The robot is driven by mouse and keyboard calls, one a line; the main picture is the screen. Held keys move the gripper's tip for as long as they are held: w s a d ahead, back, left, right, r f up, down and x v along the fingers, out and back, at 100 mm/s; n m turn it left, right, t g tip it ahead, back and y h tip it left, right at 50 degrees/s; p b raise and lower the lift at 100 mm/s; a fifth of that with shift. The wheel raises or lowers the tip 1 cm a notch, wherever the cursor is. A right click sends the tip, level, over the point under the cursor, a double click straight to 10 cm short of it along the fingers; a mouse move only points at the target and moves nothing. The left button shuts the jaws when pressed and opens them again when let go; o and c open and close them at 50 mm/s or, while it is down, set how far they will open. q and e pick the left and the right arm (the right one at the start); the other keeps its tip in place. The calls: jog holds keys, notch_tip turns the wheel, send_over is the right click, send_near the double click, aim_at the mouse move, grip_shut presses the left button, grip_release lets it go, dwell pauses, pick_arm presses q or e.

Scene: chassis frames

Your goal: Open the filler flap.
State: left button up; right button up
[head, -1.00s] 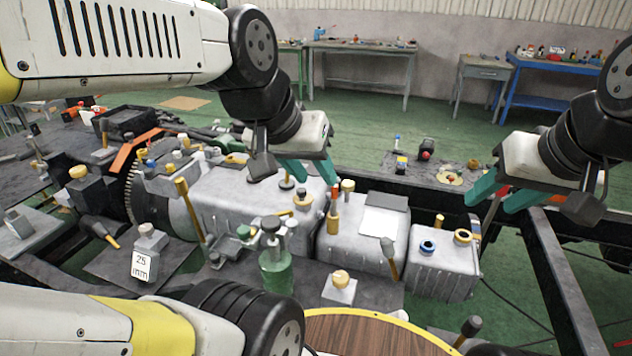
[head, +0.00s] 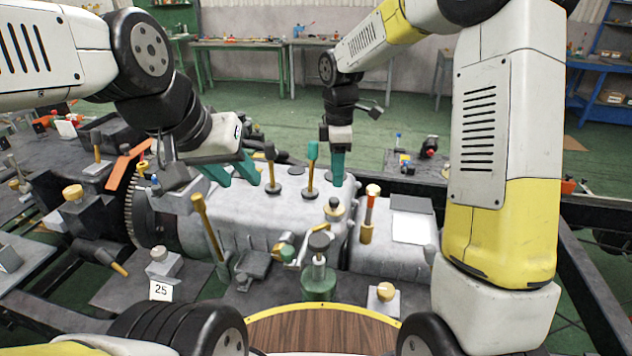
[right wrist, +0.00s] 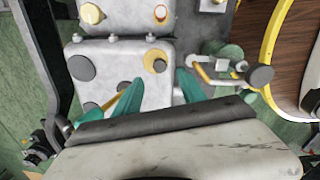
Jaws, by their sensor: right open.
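A grey metal housing (head: 290,222) lies below both grippers. A yellow ring with a round grey top (head: 333,208) sits on it. What looks like the same ring (right wrist: 155,60) is just ahead of my right fingertips in the right wrist view. I cannot tell for sure which part is the filler flap. My right gripper (head: 338,182) points down over the housing behind the ring. It is open and empty, and its teal fingers (right wrist: 160,78) are apart in the wrist view. My left gripper (head: 240,182) is over the housing's left part, with its teal fingers apart and nothing seen between them.
Yellow levers with dark (head: 269,165) and teal (head: 311,168) knobs stand on the housing near the grippers. A green-based post (head: 318,275) stands in front. A round wooden top (head: 320,335) is nearest.

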aim_at(334, 199)
jog(key=shift+a+f, duration=0.2)
jog(key=shift+f, duration=0.2)
notch_tip(334, 199, down, 7)
jog(key=shift+f, duration=0.1)
grip_shut()
jog(key=shift+w, duration=0.1)
dwell(1.3)
